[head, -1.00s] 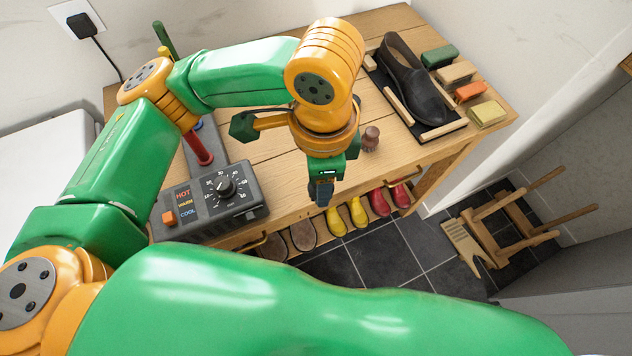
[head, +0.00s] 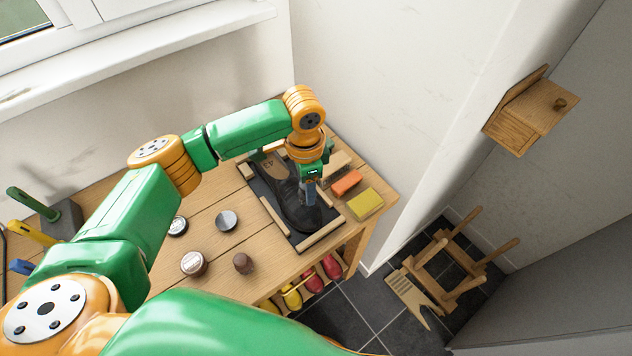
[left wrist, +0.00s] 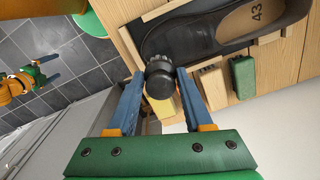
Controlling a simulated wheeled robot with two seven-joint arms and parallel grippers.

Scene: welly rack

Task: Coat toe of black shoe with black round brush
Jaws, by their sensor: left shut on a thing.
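The black shoe (head: 291,200) lies in a dark tray with wooden rails, toe toward the front edge; its insole is marked 43. In the left wrist view the shoe (left wrist: 187,36) lies just beyond the fingers, toe at the left. My left gripper (head: 309,192) is over the front of the shoe. It is shut on the black round brush (left wrist: 159,80), whose bristles point at the toe. I cannot tell whether the bristles touch it. My right gripper (left wrist: 47,70) is small and far off in the left wrist view, its blue fingers apart.
Orange (head: 347,182) and yellow (head: 365,204) blocks stand right of the tray. Tins (head: 193,263) and a small brown knob-shaped thing (head: 243,263) stand on the bench to the left. A wooden boot jack (head: 412,298) and an upturned stool (head: 445,262) are on the tiled floor.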

